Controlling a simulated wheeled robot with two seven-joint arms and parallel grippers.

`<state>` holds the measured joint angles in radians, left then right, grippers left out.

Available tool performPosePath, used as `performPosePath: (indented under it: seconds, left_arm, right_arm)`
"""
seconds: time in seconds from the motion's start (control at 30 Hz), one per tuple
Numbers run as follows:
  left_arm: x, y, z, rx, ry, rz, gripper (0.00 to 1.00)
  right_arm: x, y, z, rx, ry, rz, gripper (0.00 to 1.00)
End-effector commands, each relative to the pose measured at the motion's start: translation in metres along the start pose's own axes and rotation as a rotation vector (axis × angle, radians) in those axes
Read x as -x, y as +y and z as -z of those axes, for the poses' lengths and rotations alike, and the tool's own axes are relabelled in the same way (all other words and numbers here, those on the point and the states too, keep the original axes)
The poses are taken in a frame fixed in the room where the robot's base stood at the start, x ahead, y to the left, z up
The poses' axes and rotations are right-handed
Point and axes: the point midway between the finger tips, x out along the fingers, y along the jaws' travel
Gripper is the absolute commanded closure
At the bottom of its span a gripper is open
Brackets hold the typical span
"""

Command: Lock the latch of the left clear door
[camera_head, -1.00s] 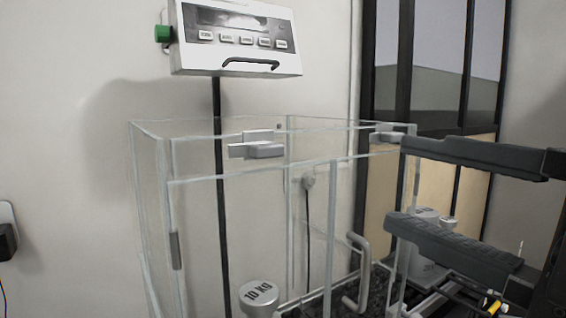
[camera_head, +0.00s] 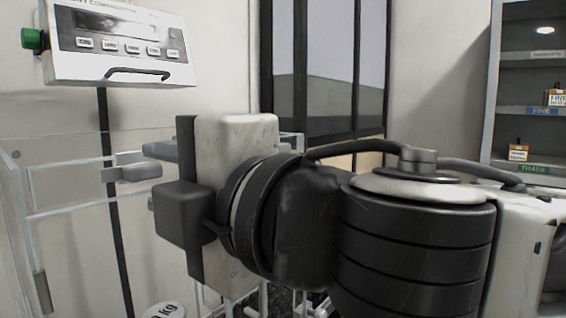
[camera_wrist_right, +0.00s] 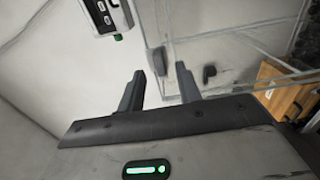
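The clear case (camera_head: 70,210) stands at the left of the head view. A grey latch (camera_head: 133,167) sits on its upper edge and appears level. My right gripper (camera_wrist_right: 160,80) is open, with two dark fingers apart and nothing held between them. In the wrist view, a grey block (camera_wrist_right: 158,60) on the clear panels shows beyond the gap between the fingertips; I cannot tell whether it is this latch. In the head view my right wrist hides much of the case, and a fingertip shows just right of the latch, apparently apart from it. My left gripper is not in view.
A white display box (camera_head: 120,45) with a green knob (camera_head: 33,39) is above the case. A 10 kg weight (camera_head: 163,310) is partly visible low down. Shelves (camera_head: 530,110) stand at the right. A dark handle-like piece (camera_wrist_right: 209,73) shows in the wrist view.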

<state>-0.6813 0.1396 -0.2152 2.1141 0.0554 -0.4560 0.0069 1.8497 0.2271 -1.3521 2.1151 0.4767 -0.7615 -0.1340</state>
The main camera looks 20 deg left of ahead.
Motion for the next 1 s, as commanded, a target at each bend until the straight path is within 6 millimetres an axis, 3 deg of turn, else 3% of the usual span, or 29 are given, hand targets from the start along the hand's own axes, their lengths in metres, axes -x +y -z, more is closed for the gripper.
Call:
performPosePath:
  seconds: [0.2,0.53,0.67,1.0]
  left_arm:
    - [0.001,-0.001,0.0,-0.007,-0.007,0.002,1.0]
    - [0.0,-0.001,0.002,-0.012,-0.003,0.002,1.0]
    - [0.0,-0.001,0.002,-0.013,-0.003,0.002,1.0]
    - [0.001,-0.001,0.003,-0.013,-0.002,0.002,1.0]
  right_arm:
    - [-0.022,0.0,0.0,-0.002,0.001,0.0,0.65]
    - [-0.025,0.0,0.0,-0.001,0.001,-0.001,0.65]
    - [-0.025,0.0,0.0,-0.001,0.001,-0.001,0.99]
    - [-0.024,0.001,0.0,0.019,0.001,-0.001,1.0]
